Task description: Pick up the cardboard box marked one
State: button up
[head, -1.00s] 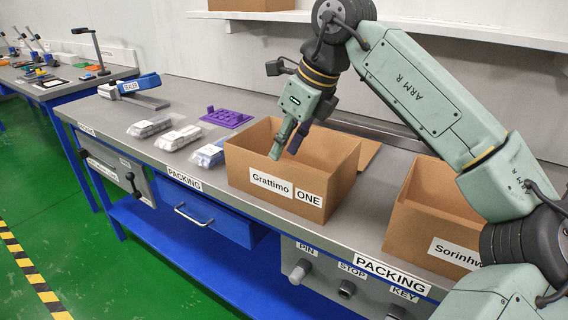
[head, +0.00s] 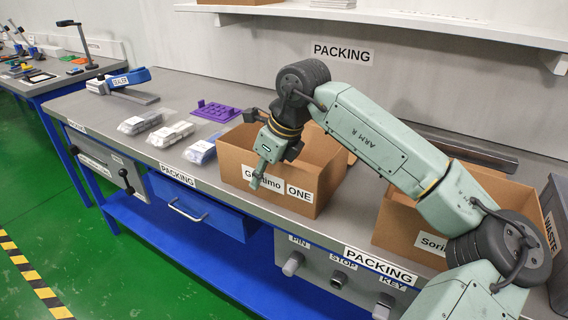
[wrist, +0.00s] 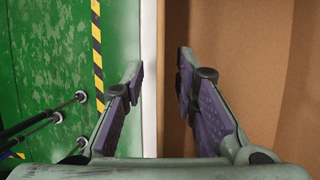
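The cardboard box marked ONE (head: 238,162), also labelled Grattimo, stands open-topped on the grey packing bench. My gripper (head: 270,168) is at its front wall. One finger hangs outside, in front of the Grattimo label and covering part of it; the other is mostly hidden behind the wall. In the wrist view my gripper (wrist: 160,75) is open, with a clear gap between the fingers. The brown box (wrist: 240,40) fills the right side there, and its front wall edge runs between the fingers. I cannot tell whether either finger touches it.
A second cardboard box (head: 400,225) stands to the right, partly behind my arm, beside a grey waste bin (head: 555,215). Bagged parts (head: 145,121) and a purple tray (head: 216,111) lie to the left. Control knobs (head: 292,263) sit below the bench's front edge.

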jog(key=shift+c, duration=0.4)
grip_shut()
